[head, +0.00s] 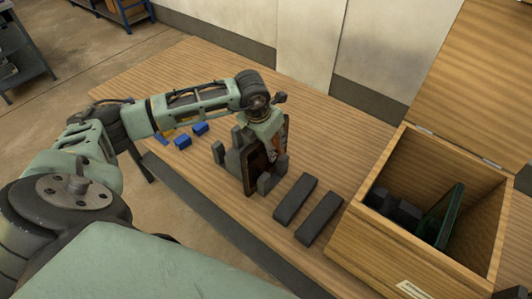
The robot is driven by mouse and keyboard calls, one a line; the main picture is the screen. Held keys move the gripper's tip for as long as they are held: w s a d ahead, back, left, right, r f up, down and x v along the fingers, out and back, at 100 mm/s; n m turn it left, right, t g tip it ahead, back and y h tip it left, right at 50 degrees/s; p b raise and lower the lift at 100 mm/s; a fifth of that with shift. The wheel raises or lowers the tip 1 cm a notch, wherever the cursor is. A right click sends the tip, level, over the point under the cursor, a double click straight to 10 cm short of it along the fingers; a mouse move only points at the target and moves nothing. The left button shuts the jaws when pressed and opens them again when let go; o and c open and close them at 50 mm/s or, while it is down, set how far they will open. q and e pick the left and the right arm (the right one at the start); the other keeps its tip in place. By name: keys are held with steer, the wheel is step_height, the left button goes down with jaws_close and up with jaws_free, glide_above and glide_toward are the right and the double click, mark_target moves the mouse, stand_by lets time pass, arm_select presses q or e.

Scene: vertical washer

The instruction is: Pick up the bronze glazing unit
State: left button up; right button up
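The bronze glazing unit (252,173) is a dark brown panel standing upright on the table, between dark grey upright blocks of a rack (234,160). My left arm reaches in from the left, and my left gripper (272,142) points down at the top of the panel. The gripper overlaps the panel's upper part in the head view. Its fingertips are small and partly hidden, so I cannot tell whether they are closed on the panel. My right gripper is not in view.
A wooden box (395,243) with a raised lid (480,80) stands at the right. A green panel (441,215) leans inside it beside dark blocks. Two dark bars (319,219) lie between rack and box. Several blue blocks (183,142) lie left of the rack.

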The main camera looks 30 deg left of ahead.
arm_select(q)
steer(key=shift+f+b, duration=0.25)
steer(key=shift+b, duration=0.2)
steer(key=shift+c, duration=0.3)
jaws_close()
stand_by(0.4)
steer(key=shift+w+r, duration=0.1)
steer(key=shift+r, duration=0.05)
stand_by(0.4)
